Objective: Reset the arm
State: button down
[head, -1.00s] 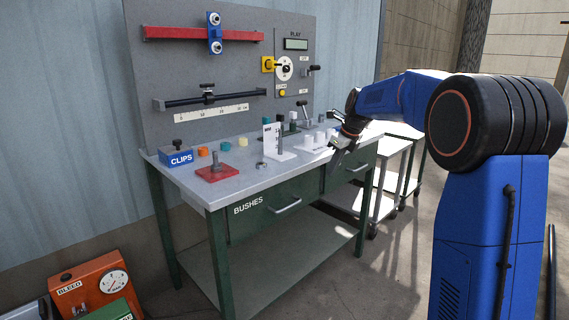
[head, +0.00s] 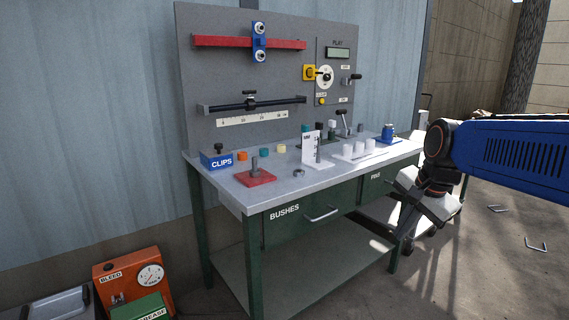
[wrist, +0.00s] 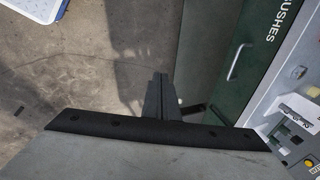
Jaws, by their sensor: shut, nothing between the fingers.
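My blue arm reaches in from the right in the head view. My gripper (head: 402,238) hangs off the right front of the workbench (head: 225,190), pointing down, with its fingers together and empty. In the wrist view the closed dark fingers (wrist: 158,92) show over the concrete floor, to the left of the BUSHES drawer (wrist: 262,45). That green drawer (head: 285,228) is shut in the head view.
The bench top holds a CLIPS box (head: 217,160), a red block with a post (head: 255,178), white cups on a plate (head: 358,149) and a blue object (head: 388,132). A grey panel (head: 285,85) stands behind. An orange BLEED box (head: 132,275) is at lower left. Floor at right is mostly open.

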jog(key=s+f+n, duration=0.5)
jog(key=s+n, duration=0.1)
jog(key=s, duration=0.3)
jog(key=s+f+n+h, duration=0.1)
jog(key=s+f+n, duration=0.4)
jog(key=s, duration=0.5)
jog(key=shift+s+d+n+t, duration=0.15)
jog(key=shift+d+n+t, duration=0.25)
jog(key=shift+n, duration=0.1)
